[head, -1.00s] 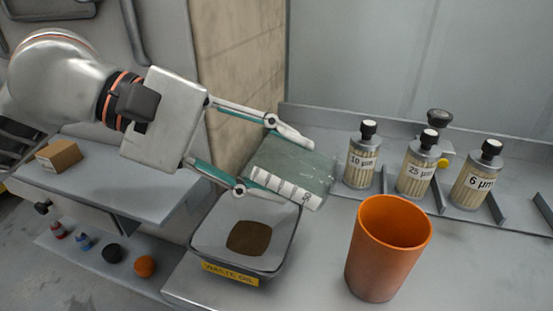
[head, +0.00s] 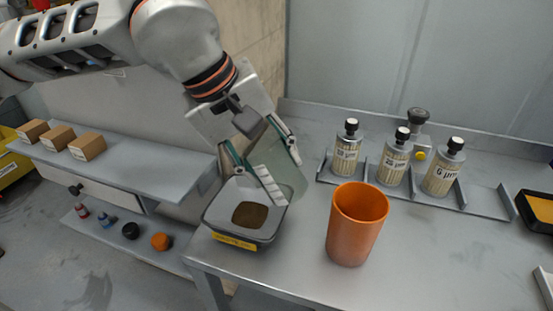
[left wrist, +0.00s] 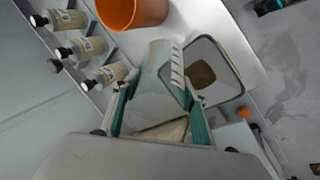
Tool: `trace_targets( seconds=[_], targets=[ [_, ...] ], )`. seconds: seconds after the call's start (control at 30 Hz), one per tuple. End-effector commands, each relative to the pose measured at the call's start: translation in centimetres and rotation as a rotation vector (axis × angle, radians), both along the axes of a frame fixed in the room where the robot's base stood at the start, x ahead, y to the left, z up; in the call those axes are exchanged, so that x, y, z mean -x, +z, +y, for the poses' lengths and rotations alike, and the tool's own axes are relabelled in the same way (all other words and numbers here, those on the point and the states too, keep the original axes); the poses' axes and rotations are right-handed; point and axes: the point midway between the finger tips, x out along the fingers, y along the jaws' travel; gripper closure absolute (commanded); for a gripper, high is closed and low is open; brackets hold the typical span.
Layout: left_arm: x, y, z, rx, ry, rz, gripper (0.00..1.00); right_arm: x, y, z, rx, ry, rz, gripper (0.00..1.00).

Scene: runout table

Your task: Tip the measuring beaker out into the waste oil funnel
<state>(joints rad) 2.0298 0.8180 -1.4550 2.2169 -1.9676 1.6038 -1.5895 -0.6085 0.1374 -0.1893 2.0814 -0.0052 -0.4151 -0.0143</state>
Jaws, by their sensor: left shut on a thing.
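The measuring beaker (head: 284,172) is clear, greenish and marked with white graduations. My left gripper (head: 262,158) is shut on it, with one finger on each side. The beaker is tilted, over the back right side of the waste oil funnel (head: 218,224); I cannot tell whether they touch. The funnel is a square-rimmed grey basin with a dark brown centre and a yellow label on its front. In the left wrist view the beaker (left wrist: 152,85) sits between my left fingers (left wrist: 160,115), beside the funnel (left wrist: 236,70). Its contents are not clear. My right gripper is not in view.
An orange cup (head: 356,225) stands right of the funnel. Several labelled filter bottles (head: 394,160) stand in a rack behind it. A black tray (head: 538,210) is at the far right. Boxes (head: 87,146) sit on a left shelf.

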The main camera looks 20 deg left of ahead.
Motion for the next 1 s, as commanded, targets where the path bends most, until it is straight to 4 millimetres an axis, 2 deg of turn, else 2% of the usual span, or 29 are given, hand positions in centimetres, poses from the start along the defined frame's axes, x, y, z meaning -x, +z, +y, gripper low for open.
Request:
trace_targets(
  seconds=[0.03, 0.17, 0.5, 1.0],
  targets=[
    [0.1, 0.9, 0.0, -0.041, -0.002, -0.013, 0.79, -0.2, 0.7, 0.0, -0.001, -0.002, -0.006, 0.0],
    [0.1, 1.2, 0.2, -0.174, -0.002, -0.021, 0.79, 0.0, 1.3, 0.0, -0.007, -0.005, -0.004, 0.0],
    [0.0, 0.6, 1.0, -0.461, -0.002, -0.022, 0.79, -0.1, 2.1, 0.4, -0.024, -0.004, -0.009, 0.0],
    [-0.1, 0.4, 1.2, -0.527, 0.0, -0.02, 0.79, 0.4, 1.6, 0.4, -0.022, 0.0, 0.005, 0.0]
  ],
)
